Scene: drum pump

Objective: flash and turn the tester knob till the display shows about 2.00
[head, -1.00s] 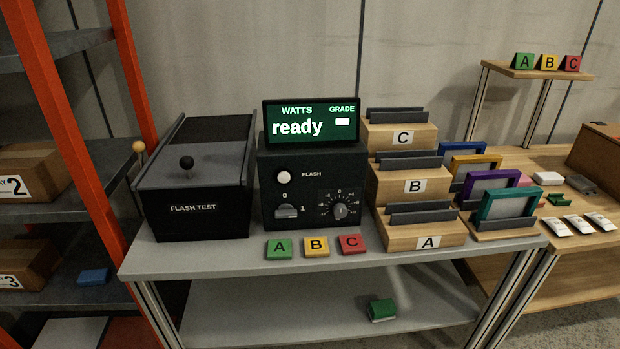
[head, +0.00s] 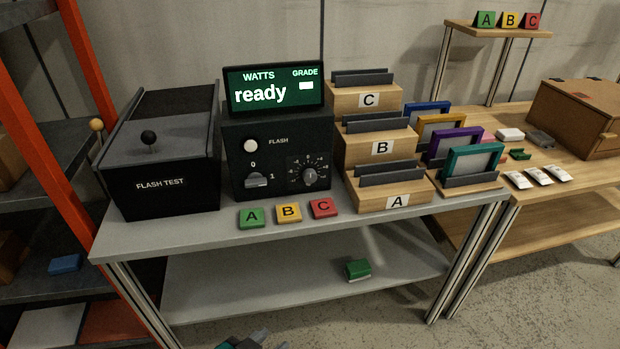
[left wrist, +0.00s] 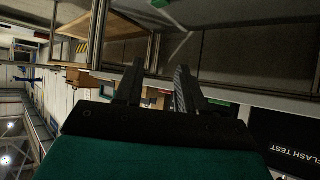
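The tester's black control unit (head: 232,190) stands on a grey bench. Its green-lit display (head: 272,90) reads "ready" under WATTS, with a white block under GRADE. The round tester knob (head: 310,177) sits lower right on the front, inside a dial scale. The white FLASH button (head: 250,146) is upper left, above a 0/1 switch (head: 257,180). My left gripper (head: 262,339) just shows at the bottom edge, below and in front of the bench, apart from the tester. In the left wrist view its two fingers (left wrist: 160,75) stand apart with nothing between them. My right gripper is not in view.
A black FLASH TEST box (head: 160,186) with a ball-topped handle stands left of the unit. Green A (head: 251,217), yellow B (head: 288,212) and red C (head: 323,208) tiles lie in front. Wooden stepped racks (head: 395,188) stand close on the right. An orange shelf post (head: 95,150) is at left.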

